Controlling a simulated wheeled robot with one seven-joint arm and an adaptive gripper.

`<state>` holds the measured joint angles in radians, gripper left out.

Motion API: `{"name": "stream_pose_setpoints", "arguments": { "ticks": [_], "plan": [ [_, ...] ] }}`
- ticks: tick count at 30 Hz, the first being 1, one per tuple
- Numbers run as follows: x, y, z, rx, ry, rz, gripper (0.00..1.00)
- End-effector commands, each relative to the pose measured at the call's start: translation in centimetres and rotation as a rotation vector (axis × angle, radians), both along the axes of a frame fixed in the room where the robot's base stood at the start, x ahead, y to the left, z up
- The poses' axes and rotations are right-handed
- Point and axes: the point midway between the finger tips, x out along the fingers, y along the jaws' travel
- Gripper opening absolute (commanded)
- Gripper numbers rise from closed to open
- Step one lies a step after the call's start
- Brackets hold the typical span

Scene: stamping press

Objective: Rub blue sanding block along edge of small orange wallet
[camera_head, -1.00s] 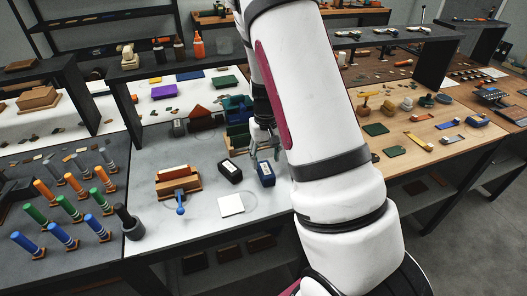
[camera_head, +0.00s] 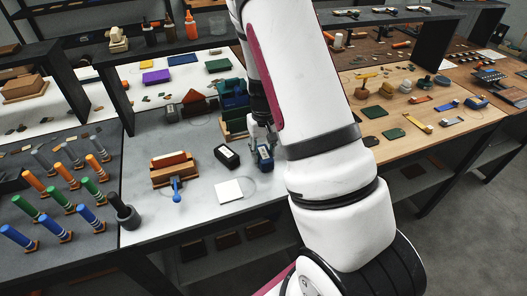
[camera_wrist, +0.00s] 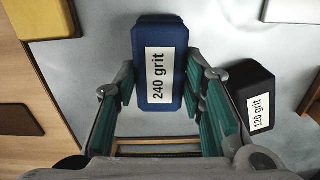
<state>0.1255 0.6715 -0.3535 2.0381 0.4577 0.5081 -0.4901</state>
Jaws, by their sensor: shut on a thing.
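The blue sanding block (camera_head: 265,158), labelled 240 grit, is on the grey bench in the head view. In the wrist view the blue block (camera_wrist: 177,98) sits between the green pads of my gripper (camera_wrist: 162,82). My gripper (camera_head: 263,138) is shut on it from above; I cannot tell whether the block is clear of the bench. An orange-brown piece (camera_head: 168,159) is held in a wooden clamp (camera_head: 175,179) with a blue handle, to the left. It may be the small orange wallet, but it is too small to be sure.
A black block (camera_head: 227,156), labelled 120 grit, stands just left of the blue one. A white square (camera_head: 229,190) lies in front of it. A dark upright tool (camera_head: 124,212) stands at the bench's left edge.

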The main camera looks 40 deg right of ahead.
Motion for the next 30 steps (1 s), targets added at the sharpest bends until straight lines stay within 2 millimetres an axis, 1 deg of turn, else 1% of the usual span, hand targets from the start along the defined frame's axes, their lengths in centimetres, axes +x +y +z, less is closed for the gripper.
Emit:
{"name": "stream_pose_setpoints", "arguments": {
  "ticks": [18,21,27,28,29,30],
  "plan": [
    [0.0,0.0,4.5,-0.001,-0.003,0.001,0.0],
    [0.0,0.0,4.8,-0.002,-0.002,0.0,0.0],
    [0.0,0.0,4.8,0.0,-0.001,0.0,0.0],
    [0.0,0.0,4.8,0.0,-0.001,0.0,0.32],
    [0.0,0.0,4.8,0.0,-0.001,0.0,0.25],
    [0.0,0.0,4.8,0.0,-0.001,0.0,0.16]
  ]
}}
